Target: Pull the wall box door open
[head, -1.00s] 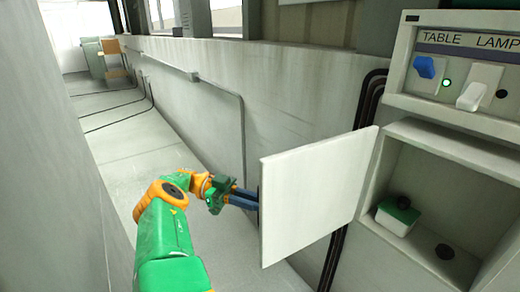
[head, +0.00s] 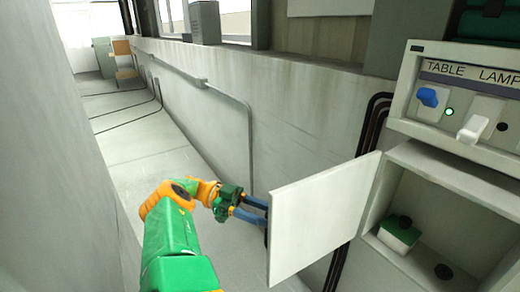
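The wall box door (head: 318,218) is a flat white panel that stands swung wide open, out to the left of the wall box (head: 440,215). The box's inside shows. My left gripper (head: 266,222) reaches in from the left to the door's outer edge. Its blue fingers pass partly behind the panel, so their tips and any handle are hidden, and I cannot tell whether they grip anything. My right gripper is not in view.
Inside the box are a green and white block with a black knob (head: 399,233) and a dark round part (head: 444,272). Above it is a panel labelled TABLE LAMP with a blue switch (head: 432,97) and a white switch (head: 473,128). Dark cables run down the wall.

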